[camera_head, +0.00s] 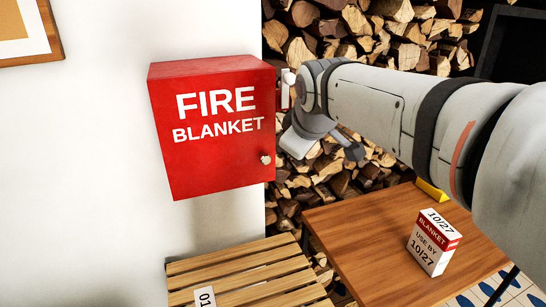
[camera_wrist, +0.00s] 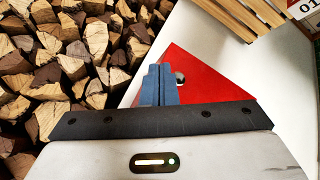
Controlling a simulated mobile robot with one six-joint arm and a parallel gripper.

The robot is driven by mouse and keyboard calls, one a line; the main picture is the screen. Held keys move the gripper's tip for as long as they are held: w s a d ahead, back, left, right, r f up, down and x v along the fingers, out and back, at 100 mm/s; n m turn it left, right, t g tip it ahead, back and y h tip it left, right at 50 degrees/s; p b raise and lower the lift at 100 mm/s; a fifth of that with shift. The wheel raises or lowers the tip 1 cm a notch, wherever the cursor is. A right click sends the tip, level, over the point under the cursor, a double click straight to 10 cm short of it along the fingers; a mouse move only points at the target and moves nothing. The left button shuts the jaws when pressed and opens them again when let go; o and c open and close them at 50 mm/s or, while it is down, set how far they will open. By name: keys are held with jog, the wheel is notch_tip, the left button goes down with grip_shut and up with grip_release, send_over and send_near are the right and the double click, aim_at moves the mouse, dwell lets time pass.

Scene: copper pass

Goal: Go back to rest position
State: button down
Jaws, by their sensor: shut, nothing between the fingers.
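My gripper shows in the wrist view (camera_wrist: 160,72) with its two blue fingers together and nothing between them. In the head view my arm reaches in from the right, and its end is beside the right edge of the red fire blanket box (camera_head: 212,150). The fingers are hard to make out there. The box hangs on the white wall, and its front looks closed. A small round knob (camera_head: 265,159) sits low on its right side. In the wrist view the knob (camera_wrist: 180,78) is just right of the fingertips. I cannot tell whether they touch.
A wooden table (camera_head: 350,255) at lower right holds a blanket carton (camera_head: 430,255) marked 10/27. A slatted wooden surface (camera_head: 240,275) lies below the box. Stacked firewood (camera_head: 330,180) fills the back. A framed board (camera_head: 30,30) hangs at upper left.

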notch_tip(320, 180, up, 3)
jog(key=s+d, duration=0.2)
jog(key=s+d+f+m+g, duration=0.2)
jog(key=s+f+m, duration=0.3)
jog(key=s+f, duration=0.3)
jog(key=s+d+f+m+g+h, duration=0.1)
jog(key=s+d+f+m, duration=0.3)
jog(key=s+f, duration=0.5)
notch_tip(320, 180, down, 4)
jog(key=shift+r+m+g, duration=0.1)
jog(key=shift+m+g, duration=0.6)
jog(key=shift+g, duration=0.2)
jog(key=shift+w, duration=0.1)
